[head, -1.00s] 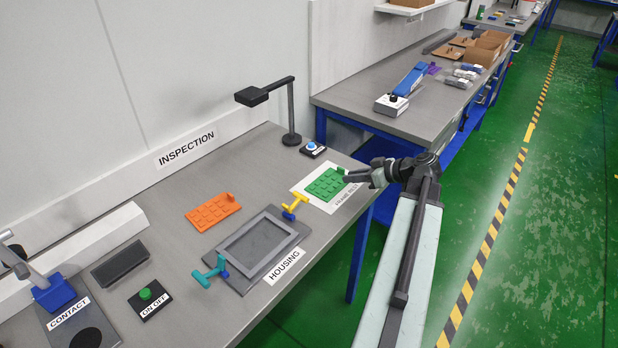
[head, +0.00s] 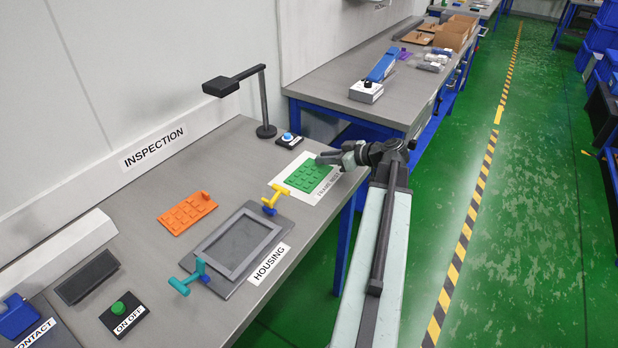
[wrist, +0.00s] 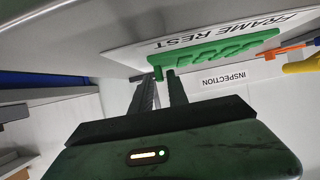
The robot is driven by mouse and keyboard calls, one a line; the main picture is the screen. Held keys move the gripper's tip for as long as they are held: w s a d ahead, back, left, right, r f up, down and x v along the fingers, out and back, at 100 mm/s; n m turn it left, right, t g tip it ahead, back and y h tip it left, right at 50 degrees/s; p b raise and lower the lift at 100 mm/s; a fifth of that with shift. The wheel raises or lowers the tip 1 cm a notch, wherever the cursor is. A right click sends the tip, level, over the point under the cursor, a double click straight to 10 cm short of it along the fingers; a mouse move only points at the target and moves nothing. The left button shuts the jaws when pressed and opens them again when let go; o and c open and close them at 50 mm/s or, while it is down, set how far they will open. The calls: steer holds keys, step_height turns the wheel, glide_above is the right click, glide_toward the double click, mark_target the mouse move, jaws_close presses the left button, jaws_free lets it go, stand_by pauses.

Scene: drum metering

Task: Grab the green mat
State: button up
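The green mat (head: 303,177), a flat piece with raised blocks, lies on the white sheet labelled FRAME REST (head: 318,199) at the bench's right end. In the wrist view the green mat (wrist: 215,50) shows edge-on, with its upright tab at the near end. My gripper (head: 322,158) is low at the mat's far right corner and covers the tab in the head view. In the wrist view my gripper (wrist: 160,77) has its two fingers apart, with the tab at or between the tips. I cannot make out firm contact.
A grey housing frame (head: 240,243) with a yellow clamp (head: 275,197) and a teal clamp (head: 190,278) is left of the sheet. An orange mat (head: 187,213), a lamp (head: 264,105) and a blue button box (head: 289,140) stand nearby.

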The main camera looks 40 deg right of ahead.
steer(key=shift+w+f, duration=0.25)
steer(key=shift+w, duration=0.1)
steer(key=shift+r, duration=0.1)
jaws_close()
steer(key=shift+a, duration=0.1)
stand_by(1.0)
